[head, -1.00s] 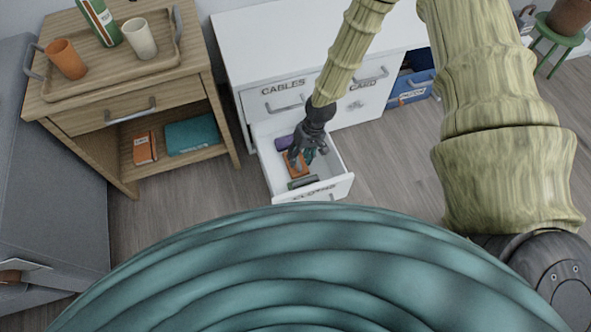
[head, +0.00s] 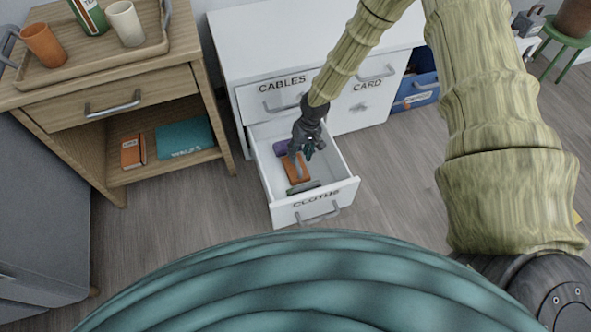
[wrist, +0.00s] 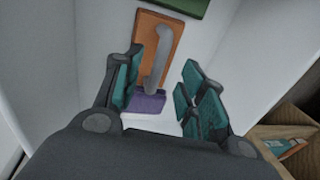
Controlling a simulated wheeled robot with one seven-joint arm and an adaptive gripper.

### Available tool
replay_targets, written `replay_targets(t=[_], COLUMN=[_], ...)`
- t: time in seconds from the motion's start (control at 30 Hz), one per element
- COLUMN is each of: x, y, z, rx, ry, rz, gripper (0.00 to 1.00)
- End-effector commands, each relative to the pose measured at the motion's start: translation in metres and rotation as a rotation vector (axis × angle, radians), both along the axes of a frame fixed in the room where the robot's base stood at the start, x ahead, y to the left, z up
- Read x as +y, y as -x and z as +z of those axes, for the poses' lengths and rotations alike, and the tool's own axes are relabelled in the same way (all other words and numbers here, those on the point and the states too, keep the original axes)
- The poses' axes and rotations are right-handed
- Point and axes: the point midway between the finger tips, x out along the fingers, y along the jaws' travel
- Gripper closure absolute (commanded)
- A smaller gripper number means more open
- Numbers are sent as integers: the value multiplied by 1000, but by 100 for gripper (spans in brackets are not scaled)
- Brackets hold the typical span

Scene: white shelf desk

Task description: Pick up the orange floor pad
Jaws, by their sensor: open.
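An orange rectangular pad (head: 296,168) with a grey, handle-like curved piece along it lies in the open white drawer (head: 341,184) labelled CLOTHS. In the wrist view the orange pad (wrist: 152,28) is ahead of the fingers, with its grey piece (wrist: 161,50) showing between them. My gripper (head: 305,148) reaches down into the drawer over the pad's far part, fingers pointing down. In the wrist view my gripper (wrist: 163,68) is open, its teal finger pads apart with nothing held. I cannot tell the exact height above the pad.
A purple item (head: 281,147) and a dark green item (head: 303,187) lie at opposite ends of the pad in the drawer. Drawer walls stand close around my gripper. A wooden side table (head: 112,198) with a tray stands left. Open floor lies right of the drawer.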

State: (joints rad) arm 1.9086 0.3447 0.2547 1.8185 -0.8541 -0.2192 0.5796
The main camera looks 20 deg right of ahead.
Motion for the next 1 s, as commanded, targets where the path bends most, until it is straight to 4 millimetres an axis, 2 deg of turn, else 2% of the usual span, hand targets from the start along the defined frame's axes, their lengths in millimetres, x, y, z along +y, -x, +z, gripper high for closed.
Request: replay_targets(t=[0.6,0.97,1.0], x=[10,11,11], y=[-5,-5,-5], z=[-55,-58,-58], rx=[-1,-2,-2], ry=[0,0,0], rz=[0,0,0], gripper=[59,59,67])
